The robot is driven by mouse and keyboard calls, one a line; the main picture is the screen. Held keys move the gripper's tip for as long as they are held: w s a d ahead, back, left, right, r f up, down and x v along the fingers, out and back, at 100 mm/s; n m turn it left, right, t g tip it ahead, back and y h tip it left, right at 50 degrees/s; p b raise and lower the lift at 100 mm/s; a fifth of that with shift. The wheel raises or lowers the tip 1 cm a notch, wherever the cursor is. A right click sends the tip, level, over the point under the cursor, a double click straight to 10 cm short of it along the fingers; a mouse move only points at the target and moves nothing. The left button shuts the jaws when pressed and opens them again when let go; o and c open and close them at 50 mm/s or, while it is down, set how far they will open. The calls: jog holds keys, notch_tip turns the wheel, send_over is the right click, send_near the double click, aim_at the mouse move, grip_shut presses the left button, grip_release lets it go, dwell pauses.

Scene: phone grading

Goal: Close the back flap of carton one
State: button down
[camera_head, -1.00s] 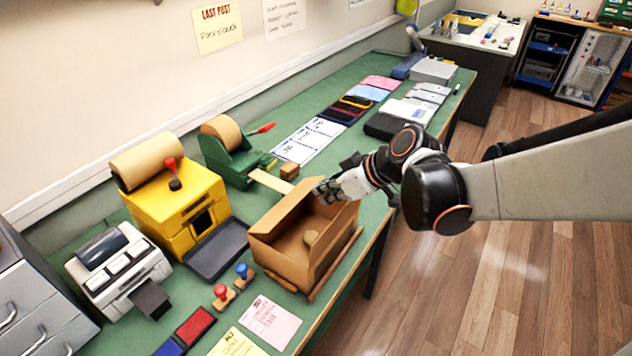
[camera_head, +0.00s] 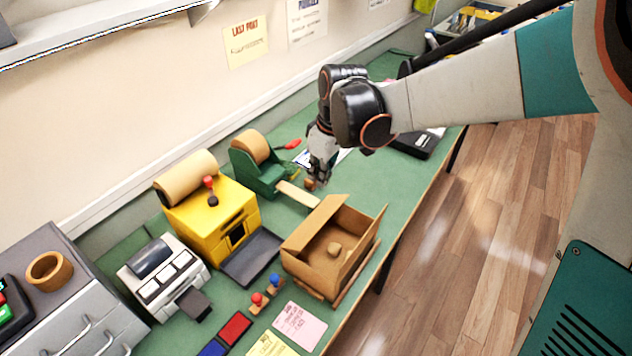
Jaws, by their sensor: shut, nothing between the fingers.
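The open brown cardboard carton (camera_head: 316,268) stands near the front edge of the green bench. A flap on its wall-facing side (camera_head: 313,224) stands up at a slant. Another narrow flap sticks up at its far right corner (camera_head: 379,226). I cannot tell which carton number this is. My gripper (camera_head: 320,182) is shut and empty, fingers pointing down, above the bench just beyond the carton's far end, apart from it.
A green tape dispenser (camera_head: 262,172) with a pale strip stands left of my gripper. A yellow machine (camera_head: 212,222), a dark tray (camera_head: 252,257) and a white printer (camera_head: 165,275) are left of the carton. Stamps (camera_head: 259,299) and a pink sheet (camera_head: 300,327) lie nearer.

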jog(key=b, duration=0.2)
send_over(317, 221)
jog(key=f, duration=0.6)
jog(key=w+a+f, duration=0.1)
jog(key=f, duration=0.2)
jog(key=shift+f, duration=0.1)
jog(key=f, duration=0.1)
jog(key=s+d+f, duration=0.1)
jog(key=shift+d+f, duration=0.2)
jog(key=shift+f, duration=0.2)
jog(key=shift+s+d+f, duration=0.15)
jog(key=shift+f, duration=0.3)
jog(key=shift+s+d, duration=0.1)
jog(key=shift+s+d+f+y+b, duration=0.2)
jog(key=shift+y+b, duration=0.1)
jog(key=shift+b, duration=0.2)
